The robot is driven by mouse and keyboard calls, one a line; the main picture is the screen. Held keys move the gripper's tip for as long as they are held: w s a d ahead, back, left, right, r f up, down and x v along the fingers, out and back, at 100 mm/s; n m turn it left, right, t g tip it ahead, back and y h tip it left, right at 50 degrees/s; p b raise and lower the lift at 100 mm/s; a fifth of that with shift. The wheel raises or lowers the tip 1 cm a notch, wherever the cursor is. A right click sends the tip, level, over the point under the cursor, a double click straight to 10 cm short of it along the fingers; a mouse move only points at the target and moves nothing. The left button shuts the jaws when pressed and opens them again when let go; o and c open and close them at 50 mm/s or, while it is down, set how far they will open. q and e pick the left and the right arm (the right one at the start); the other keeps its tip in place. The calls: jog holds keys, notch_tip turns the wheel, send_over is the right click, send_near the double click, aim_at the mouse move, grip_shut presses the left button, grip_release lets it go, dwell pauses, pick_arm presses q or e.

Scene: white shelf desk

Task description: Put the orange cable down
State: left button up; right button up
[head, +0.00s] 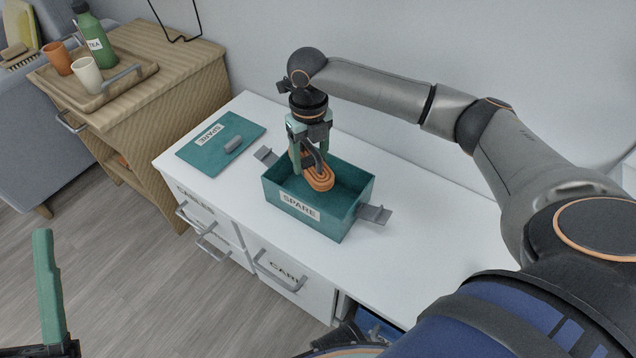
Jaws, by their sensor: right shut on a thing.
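The orange cable (319,181) is a coiled bundle. My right gripper (308,163) points down and is shut on it, over the teal box labelled SPARE (327,225). The box is open, with grey handles at both ends, and stands on the white desk (430,235). Only part of my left gripper (48,290) shows, a green finger at the lower left, away from the desk; its opening cannot be judged.
The teal lid (208,146) with a grey handle lies flat on the desk left of the box. Drawers (290,278) with grey handles are in the desk front. A wooden cabinet (165,75) holds a tray with a bottle and cups. Desk right of the box is clear.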

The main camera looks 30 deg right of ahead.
aim_at(318, 200)
jog(key=f+n, duration=0.1)
jog(key=d+f+n, duration=0.1)
jog(key=n, duration=0.1)
jog(key=d+f+n+b, duration=0.1)
jog(key=shift+f+n, duration=0.15)
jog(key=shift+n, duration=0.25)
pick_arm(q)
jog(key=shift+m+g+h, duration=0.3)
jog(key=shift+m+h, duration=0.3)
jog(key=shift+h, duration=0.1)
jog(key=f+b, duration=0.4)
jog(key=f, duration=0.1)
jog(key=shift+s+d+b, duration=0.3)
jog(key=shift+s+d, duration=0.05)
jog(key=shift+d, duration=0.05)
pick_arm(e)
notch_tip(318, 200, down, 10)
jog(key=shift+r, duration=0.1)
jog(key=o, duration=1.4)
jog(key=shift+s+f, duration=0.1)
jog(key=shift+f, duration=0.1)
pick_arm(q)
jog(key=shift+f, duration=0.15)
pick_arm(e)
jog(key=shift+o, duration=0.2)
jog(key=shift+r, duration=0.1)
